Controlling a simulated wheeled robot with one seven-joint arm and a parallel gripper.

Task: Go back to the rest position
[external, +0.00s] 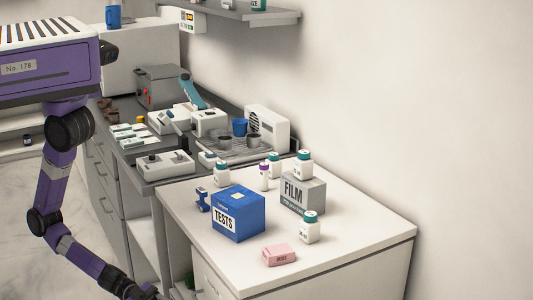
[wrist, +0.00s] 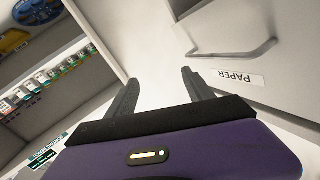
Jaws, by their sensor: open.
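My gripper (wrist: 156,92) shows in the wrist view with its two dark fingers spread apart and nothing between them. It is beside a white drawer front with a metal handle (wrist: 238,50) and a label reading PAPER (wrist: 237,77). In the external view my purple arm hangs down at the left, in front of the counters. Its lower end reaches the bottom edge of the picture, and the fingers cannot be made out there.
A white counter (external: 350,222) holds a blue TESTS box (external: 238,214), a grey FILM box (external: 303,193), a pink box (external: 279,255) and several bottles. In the wrist view, shelves with a row of small bottles (wrist: 45,82) stand at left.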

